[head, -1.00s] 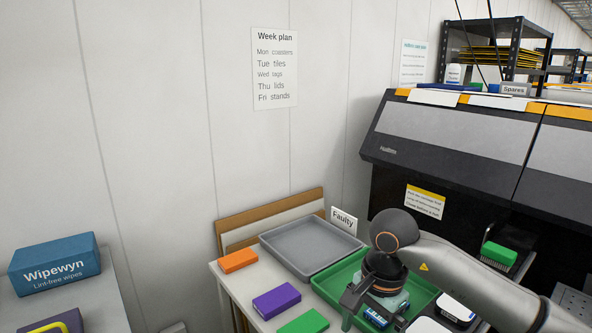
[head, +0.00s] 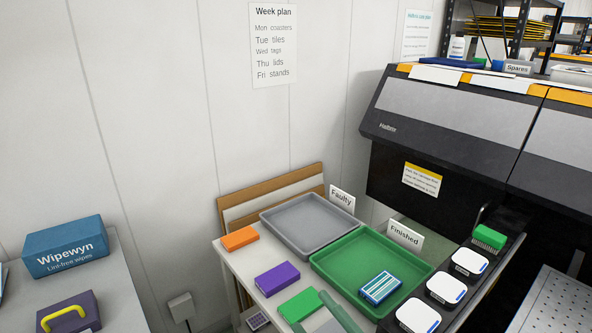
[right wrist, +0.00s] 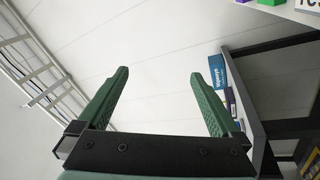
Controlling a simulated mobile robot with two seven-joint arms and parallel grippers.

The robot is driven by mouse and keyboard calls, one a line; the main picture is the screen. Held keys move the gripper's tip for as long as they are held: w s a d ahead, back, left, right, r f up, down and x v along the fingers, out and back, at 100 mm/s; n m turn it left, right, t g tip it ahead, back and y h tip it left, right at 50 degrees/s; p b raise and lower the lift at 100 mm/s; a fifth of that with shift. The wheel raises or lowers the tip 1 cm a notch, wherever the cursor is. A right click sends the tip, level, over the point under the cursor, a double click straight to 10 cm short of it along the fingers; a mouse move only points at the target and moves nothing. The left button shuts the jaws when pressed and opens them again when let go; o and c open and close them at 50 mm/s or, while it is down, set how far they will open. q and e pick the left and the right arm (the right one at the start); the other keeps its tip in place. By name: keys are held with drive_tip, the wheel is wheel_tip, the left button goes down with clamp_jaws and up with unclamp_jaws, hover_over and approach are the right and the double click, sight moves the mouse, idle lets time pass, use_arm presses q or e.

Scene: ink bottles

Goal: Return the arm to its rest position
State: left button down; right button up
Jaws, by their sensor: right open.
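My right gripper (head: 319,320) shows only in part at the bottom edge of the head view, its green fingers in front of the small table. In the right wrist view its two green fingers (right wrist: 159,75) are spread wide with nothing between them. The right arm itself is out of the head view. A blue-and-white striped piece (head: 381,287) lies in the green tray (head: 335,257), apart from the gripper. My left gripper is not in view.
A grey tray (head: 273,213) lies empty by the "Faulty" sign (head: 342,199). Orange (head: 240,238), purple (head: 277,279) and green (head: 299,305) blocks lie along the table's left side. Three white pieces (head: 446,288) sit on the printer's dark bed at right.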

drive_tip(key=s+d+f+m+g+h, duration=0.2)
drive_tip(key=s+d+f+m+h, duration=0.1)
drive_tip(key=s+d+f+m, duration=0.1)
drive_tip(key=s+d+f+m+g+h+p, duration=0.1)
drive_tip(key=s+d+f+m+h, duration=0.3)
drive_tip(key=f, duration=0.6)
drive_tip(key=s+d+f+m+g+h+p, duration=0.1)
drive_tip(key=s+d+f+m+g+h, duration=0.2)
drive_tip(key=s+f+m, duration=0.4)
drive_tip(key=d+f+m, duration=0.1)
drive_tip(key=m, duration=0.1)
drive_tip(key=shift+s+d+m+g+h, duration=0.2)
drive_tip(key=shift+d+m+g+h, duration=0.1)
drive_tip(key=shift+d+g, duration=0.1)
